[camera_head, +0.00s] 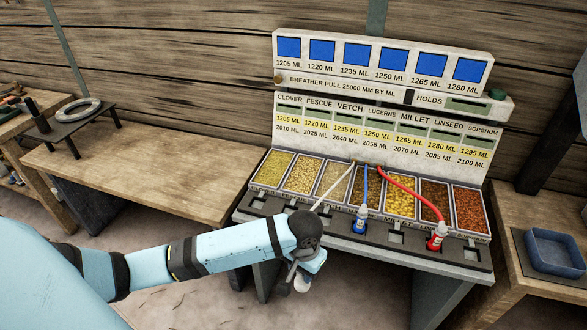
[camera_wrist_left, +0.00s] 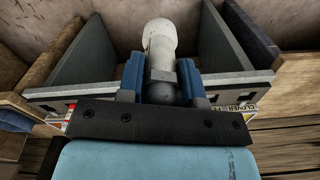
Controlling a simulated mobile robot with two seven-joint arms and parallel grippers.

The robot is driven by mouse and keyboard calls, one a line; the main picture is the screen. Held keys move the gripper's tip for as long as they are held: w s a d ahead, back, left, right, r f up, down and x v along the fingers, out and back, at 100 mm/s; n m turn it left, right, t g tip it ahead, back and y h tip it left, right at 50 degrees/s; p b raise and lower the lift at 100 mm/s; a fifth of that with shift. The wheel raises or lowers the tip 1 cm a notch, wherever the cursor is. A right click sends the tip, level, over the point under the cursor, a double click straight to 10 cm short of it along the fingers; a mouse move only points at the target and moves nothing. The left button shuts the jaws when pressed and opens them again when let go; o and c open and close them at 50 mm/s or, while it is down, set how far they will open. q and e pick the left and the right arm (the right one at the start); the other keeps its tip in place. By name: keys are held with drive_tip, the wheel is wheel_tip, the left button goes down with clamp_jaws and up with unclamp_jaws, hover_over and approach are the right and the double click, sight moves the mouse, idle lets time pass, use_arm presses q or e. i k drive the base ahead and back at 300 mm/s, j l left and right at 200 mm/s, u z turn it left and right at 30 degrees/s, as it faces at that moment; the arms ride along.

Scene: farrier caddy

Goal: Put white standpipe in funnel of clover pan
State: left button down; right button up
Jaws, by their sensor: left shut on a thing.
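The white standpipe (camera_wrist_left: 159,38) is gripped between the blue fingers of my left gripper (camera_wrist_left: 161,75) in the left wrist view. In the head view my left gripper (camera_head: 303,268) is in front of the bench's front edge, with the standpipe's white end (camera_head: 301,285) showing below it. A white hose (camera_head: 335,188) runs from the pans down towards my gripper. The clover pan (camera_head: 273,168) is the leftmost pan, filled with yellow-green grain. A dark square opening (camera_head: 258,202) lies in the ledge in front of it, left of my gripper. My right gripper is not in view.
A blue standpipe (camera_head: 361,218) and a red standpipe (camera_head: 437,235) stand in the ledge to the right, with their hoses. A label board (camera_head: 385,125) rises behind the pans. A bare wooden table (camera_head: 150,155) is left; a blue tray (camera_head: 555,250) is right.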

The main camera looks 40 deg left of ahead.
sight(358, 226)
drive_tip(key=j+z, duration=0.85)
drive_tip(key=j, duration=0.35)
drive_tip(key=k+j+z, duration=0.2)
drive_tip(key=j, duration=0.25)
drive_tip(key=k+j, duration=0.1)
drive_tip(key=j, duration=0.3)
drive_tip(key=k+j, duration=0.1)
drive_tip(key=j, duration=0.7)
drive_tip(key=k+j+z, duration=0.1)
drive_tip(key=j, duration=0.3)
drive_tip(key=k+j, duration=0.15)
drive_tip(key=j, duration=0.25)
